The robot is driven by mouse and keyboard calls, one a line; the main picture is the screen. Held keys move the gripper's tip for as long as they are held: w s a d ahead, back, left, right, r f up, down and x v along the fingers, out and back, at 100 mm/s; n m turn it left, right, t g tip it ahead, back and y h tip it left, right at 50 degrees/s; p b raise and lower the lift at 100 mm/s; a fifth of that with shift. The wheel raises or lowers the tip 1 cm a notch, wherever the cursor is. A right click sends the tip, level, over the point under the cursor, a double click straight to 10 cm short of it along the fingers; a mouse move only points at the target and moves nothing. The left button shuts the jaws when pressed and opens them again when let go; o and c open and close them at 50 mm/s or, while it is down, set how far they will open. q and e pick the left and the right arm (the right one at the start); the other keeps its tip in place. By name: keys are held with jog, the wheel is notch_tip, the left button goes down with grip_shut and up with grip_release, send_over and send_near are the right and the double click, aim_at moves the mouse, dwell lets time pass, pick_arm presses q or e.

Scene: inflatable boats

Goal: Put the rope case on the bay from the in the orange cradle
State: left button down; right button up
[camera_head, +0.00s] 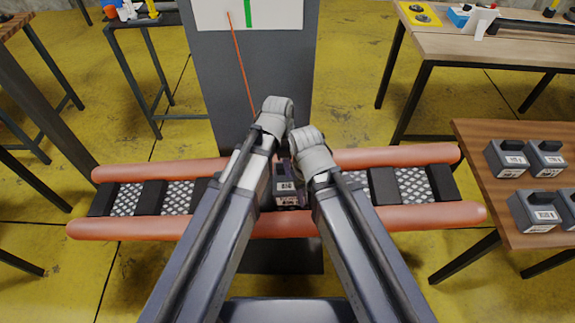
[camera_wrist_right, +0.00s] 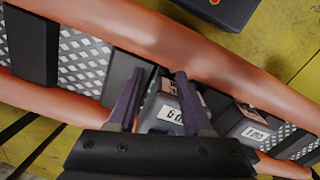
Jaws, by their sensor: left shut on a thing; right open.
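The orange cradle (camera_head: 130,228) lies across the middle of the head view, with two orange tubes, mesh floor and dark dividers. A dark grey rope case (camera_head: 288,200) with a white label is at its centre, between my two forearms. My left gripper (camera_head: 284,178) is there, shut on a rope case; my forearms hide most of the contact. In the right wrist view my right gripper (camera_wrist_right: 160,88) is open, its purple fingers on either side of a labelled grey case (camera_wrist_right: 160,100). A second labelled case (camera_wrist_right: 245,125) sits to the right of it in the cradle.
Several labelled grey cases (camera_head: 535,210) stand on a wooden table (camera_head: 490,135) at the right. A dark grey column (camera_head: 225,90) with a white panel (camera_head: 270,15) rises behind the cradle. More workbenches stand at the back. Yellow floor is clear between them.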

pick_arm(q)
jog(key=shift+d+f+b, duration=0.15)
jog(key=shift+f+b, duration=0.85)
jog(key=shift+f, duration=0.2)
pick_arm(e)
jog(key=shift+f, duration=1.2)
pick_arm(q)
jog(key=c, duration=0.6)
grip_release()
jog(key=shift+o, duration=0.2)
jog(key=r+p, duration=0.5)
jog(key=a+r+p, duration=0.1)
jog(key=r+p, duration=0.2)
jog(key=shift+f, duration=0.1)
pick_arm(e)
notch_tip(320, 180, up, 8)
jog(key=shift+f, duration=0.15)
